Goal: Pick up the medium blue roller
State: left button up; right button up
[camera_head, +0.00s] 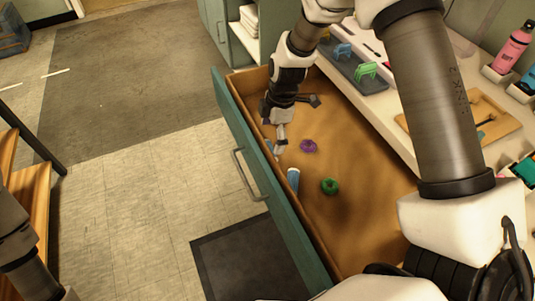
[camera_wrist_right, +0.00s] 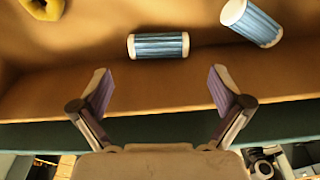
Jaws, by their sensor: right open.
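The open drawer (camera_head: 345,225) holds two blue ribbed rollers with white ends. In the right wrist view one roller (camera_wrist_right: 158,45) lies sideways, ahead of the space between my fingers. The other roller (camera_wrist_right: 252,22) lies tilted at upper right. In the head view a roller (camera_head: 293,180) lies near the drawer's front wall. A bit of blue beside my fingers is mostly hidden. I cannot tell which roller is the medium one. My right gripper (camera_wrist_right: 162,88) is open and empty, with its fingers apart from both rollers. It reaches into the drawer in the head view (camera_head: 279,146).
A purple ring (camera_head: 308,146) and a green ring (camera_head: 329,186) lie in the drawer. A yellow thing (camera_wrist_right: 42,8) shows in the right wrist view. The teal drawer front (camera_head: 262,185) stands close to my gripper. The counter with a pink bottle (camera_head: 512,47) is to the right.

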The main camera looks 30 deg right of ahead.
aim_at(270, 146)
jog(key=f, duration=0.5)
jog(key=shift+w+a, duration=0.2)
jog(key=shift+a, duration=0.05)
jog(key=c, duration=1.1)
jog(key=shift+s, duration=0.1)
